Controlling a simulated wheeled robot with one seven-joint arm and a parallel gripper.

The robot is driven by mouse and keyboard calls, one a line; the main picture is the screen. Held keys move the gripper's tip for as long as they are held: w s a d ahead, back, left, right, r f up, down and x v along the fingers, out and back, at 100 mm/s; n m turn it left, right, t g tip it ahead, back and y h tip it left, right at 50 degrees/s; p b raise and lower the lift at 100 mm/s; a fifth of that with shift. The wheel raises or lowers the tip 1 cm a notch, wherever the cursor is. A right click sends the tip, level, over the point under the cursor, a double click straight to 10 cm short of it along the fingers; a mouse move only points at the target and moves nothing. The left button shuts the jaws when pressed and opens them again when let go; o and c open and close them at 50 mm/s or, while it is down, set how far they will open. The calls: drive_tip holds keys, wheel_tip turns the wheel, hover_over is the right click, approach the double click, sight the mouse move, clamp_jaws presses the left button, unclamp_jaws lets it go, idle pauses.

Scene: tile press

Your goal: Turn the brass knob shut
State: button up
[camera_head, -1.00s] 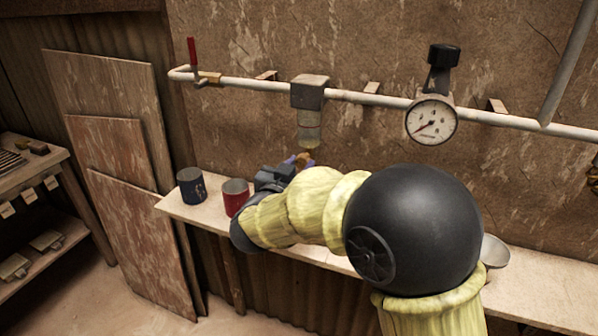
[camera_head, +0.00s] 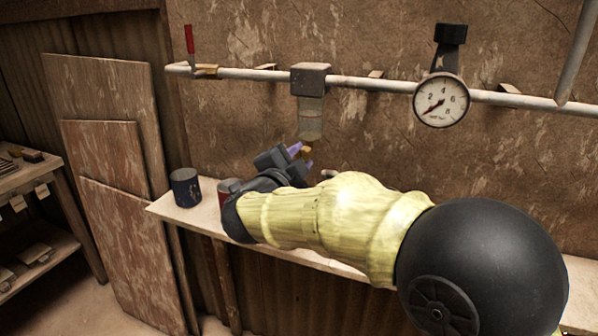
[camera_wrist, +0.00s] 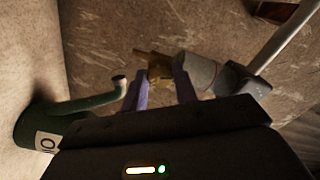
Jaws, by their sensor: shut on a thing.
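The brass knob (camera_head: 307,152) is small and sits below the clear bowl (camera_head: 310,118) that hangs from a grey block on the wall pipe. My gripper (camera_head: 301,158) reaches up to it from the lower left, its purple fingers on either side of the knob. In the wrist view the brass knob (camera_wrist: 158,64) shows between the two fingertips (camera_wrist: 158,74), with the bowl (camera_wrist: 198,70) just right of it. The fingers are shut on the knob and partly hide it. How far the knob is turned cannot be told.
A pressure gauge (camera_head: 441,100) and a red-handled valve (camera_head: 189,40) are on the pipe (camera_head: 385,85). A green spouted can (camera_wrist: 35,122) is close to my gripper.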

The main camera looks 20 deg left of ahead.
drive_tip(key=shift+f+m+b, duration=0.1)
drive_tip(key=shift+m+b, duration=1.65)
drive_tip(key=shift+m, duration=0.45)
drive_tip(key=o, duration=1)
drive_tip(key=shift+c, duration=0.2)
drive_tip(key=s+a+p, duration=0.1)
drive_tip(key=s, duration=1.6)
drive_tip(key=shift+s+a, duration=0.2)
